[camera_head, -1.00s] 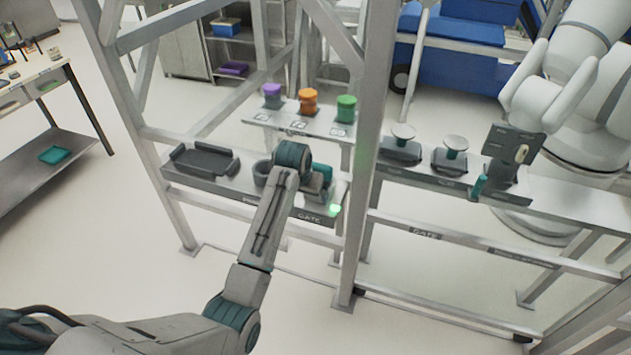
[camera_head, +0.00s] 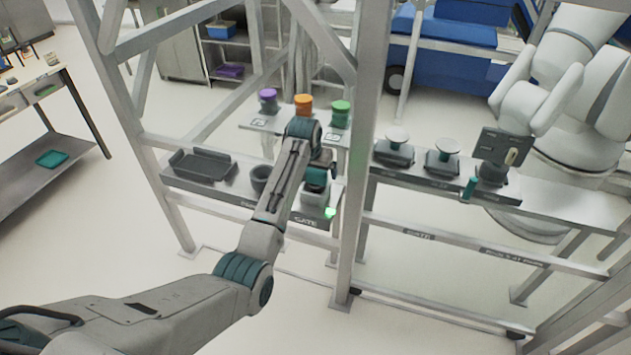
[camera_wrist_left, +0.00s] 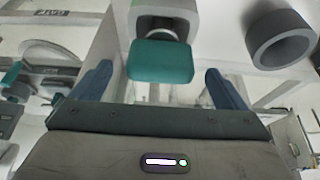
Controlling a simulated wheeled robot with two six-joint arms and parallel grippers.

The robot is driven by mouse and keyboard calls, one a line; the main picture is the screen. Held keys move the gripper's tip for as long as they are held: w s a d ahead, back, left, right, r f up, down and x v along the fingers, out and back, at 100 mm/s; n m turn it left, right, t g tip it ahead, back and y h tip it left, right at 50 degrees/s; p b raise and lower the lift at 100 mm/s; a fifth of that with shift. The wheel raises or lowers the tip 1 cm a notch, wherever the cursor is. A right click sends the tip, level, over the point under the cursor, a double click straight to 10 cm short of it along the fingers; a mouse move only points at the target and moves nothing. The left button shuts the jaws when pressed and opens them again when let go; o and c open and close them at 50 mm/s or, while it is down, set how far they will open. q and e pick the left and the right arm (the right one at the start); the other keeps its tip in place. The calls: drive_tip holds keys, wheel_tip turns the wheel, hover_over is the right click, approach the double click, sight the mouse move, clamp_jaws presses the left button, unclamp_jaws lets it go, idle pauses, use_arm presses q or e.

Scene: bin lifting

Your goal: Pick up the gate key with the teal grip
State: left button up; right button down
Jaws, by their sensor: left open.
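The key's teal grip (camera_wrist_left: 160,62) is between the two blue fingers of my left gripper (camera_wrist_left: 162,85) in the left wrist view, with a visible gap on either side. Its short pale shank runs into a grey holder (camera_wrist_left: 187,18). In the head view the teal grip (camera_head: 316,186) shows on top of the grey holder (camera_head: 313,197) on the left shelf. My left gripper (camera_head: 326,168) is open and above it, partly hidden by my wrist. My right gripper is not in view.
A grey tray (camera_head: 203,165) and a round dark cup (camera_head: 260,178) share the left shelf. Purple (camera_head: 268,98), orange (camera_head: 303,103) and green (camera_head: 341,112) knobs stand behind. A metal post (camera_head: 359,150) rises right of my gripper. Another teal handle (camera_head: 468,188) is on the right shelf.

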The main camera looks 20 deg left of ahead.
sight(315, 183)
use_arm(q)
drive_tip(key=p+x, duration=0.1)
drive_tip(key=x, duration=0.2)
drive_tip(key=shift+p, duration=0.3)
drive_tip(key=shift+w+f, duration=0.2)
drive_tip(key=shift+f, duration=0.45)
drive_tip(key=shift+r, duration=0.1)
drive_tip(key=c, duration=1.2)
